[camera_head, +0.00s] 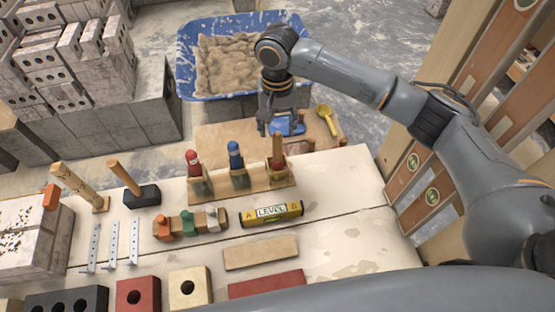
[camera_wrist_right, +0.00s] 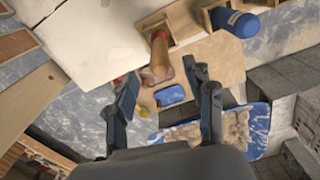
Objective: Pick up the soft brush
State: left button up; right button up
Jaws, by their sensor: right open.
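I cannot tell for sure which thing is the soft brush. An upright tool with a plain wooden handle (camera_head: 277,146) stands in the right-hand slot of a wooden rack (camera_head: 262,189); the wrist view shows this handle (camera_wrist_right: 158,57) too. A red-topped tool (camera_head: 193,163) and a blue-topped tool (camera_head: 235,156) stand in the other slots; the blue one also shows in the wrist view (camera_wrist_right: 236,22). My right gripper (camera_head: 278,127) is open and empty, pointing down just behind the wooden handle. In the wrist view the handle lies between its fingers (camera_wrist_right: 160,70). My left gripper is out of view.
A blue tub (camera_head: 186,72) of mortar stands behind. A blue item (camera_head: 289,127) and a yellow scoop (camera_head: 328,120) lie beyond the table. A level (camera_head: 272,214), hammers, bricks and wooden pieces cover the table's front and left. Bare tabletop (camera_head: 350,220) lies at the right.

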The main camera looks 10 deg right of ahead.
aim_at(277, 149)
notch_tip(277, 149, down, 10)
jog(key=shift+w+r, duration=0.1)
dwell(0.4)
grip_shut()
notch_tip(277, 149, up, 10)
jog(key=shift+r, duration=0.1)
jog(key=c, duration=0.7)
grip_release()
grip_shut()
